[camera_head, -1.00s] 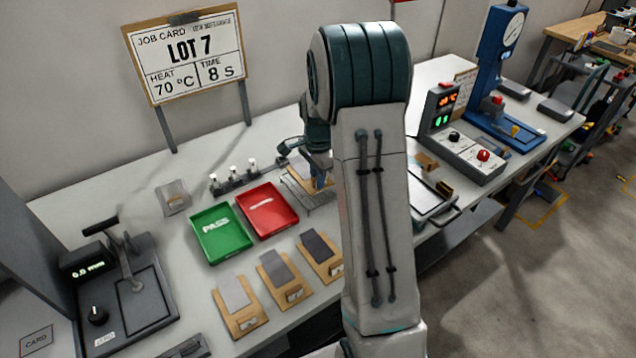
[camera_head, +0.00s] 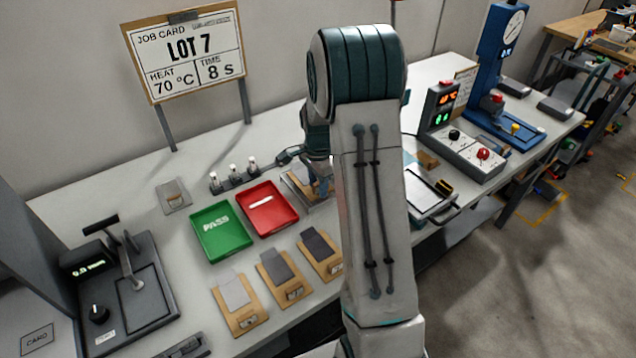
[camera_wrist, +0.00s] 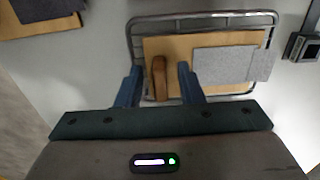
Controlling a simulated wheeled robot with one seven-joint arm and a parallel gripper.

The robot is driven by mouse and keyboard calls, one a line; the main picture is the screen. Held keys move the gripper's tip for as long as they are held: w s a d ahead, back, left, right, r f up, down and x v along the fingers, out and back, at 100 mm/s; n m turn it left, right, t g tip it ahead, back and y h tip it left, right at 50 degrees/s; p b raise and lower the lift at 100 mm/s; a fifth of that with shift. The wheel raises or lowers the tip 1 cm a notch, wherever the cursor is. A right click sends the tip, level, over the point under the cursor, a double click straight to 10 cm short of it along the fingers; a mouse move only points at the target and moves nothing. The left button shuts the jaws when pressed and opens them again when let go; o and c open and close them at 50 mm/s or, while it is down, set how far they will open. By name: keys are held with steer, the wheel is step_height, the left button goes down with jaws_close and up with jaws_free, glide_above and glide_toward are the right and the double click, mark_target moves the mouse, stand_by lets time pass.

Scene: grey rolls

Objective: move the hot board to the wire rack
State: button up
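The wooden board (camera_wrist: 185,44) lies on the wire rack (camera_wrist: 205,17) in the wrist view, inside the rack's raised rim. A grey sheet (camera_wrist: 224,65) lies on the board, its right end reaching past the board's edge. A brown wooden grip block (camera_wrist: 159,77) stands on the board's left part. My gripper (camera_wrist: 160,84) is open, one blue finger on each side of the block with a gap on both sides. In the head view the board (camera_head: 297,187) shows only partly behind my gripper (camera_head: 322,188) and arm.
Left of the rack are the red tray (camera_head: 268,222) and the green PASS tray (camera_head: 221,244), with small bottles (camera_head: 233,177) behind. Several boards with grey sheets (camera_head: 285,267) lie in front. The heat press (camera_head: 430,192) is right of my arm, its platen partly hidden.

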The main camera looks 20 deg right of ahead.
step_height(320, 180, up, 12)
steer(key=s+a+r+n+t, duration=0.1)
steer(key=s+a+n, duration=0.2)
steer(key=s+n, duration=0.2)
steer(key=s+a+r+n+t, duration=0.1)
steer(key=s+a+n, duration=0.3)
steer(key=s, duration=0.7)
steer(key=s+a+r+n+t, duration=0.1)
steer(key=s+a+r+n, duration=0.1)
steer(key=s+a+n, duration=0.2)
steer(key=s+n, duration=0.2)
steer(key=s, duration=0.2)
steer(key=shift+s+r+n, duration=0.3)
steer(key=shift+r+n, duration=0.05)
steer(key=shift+n, duration=0.05)
stand_by(0.5)
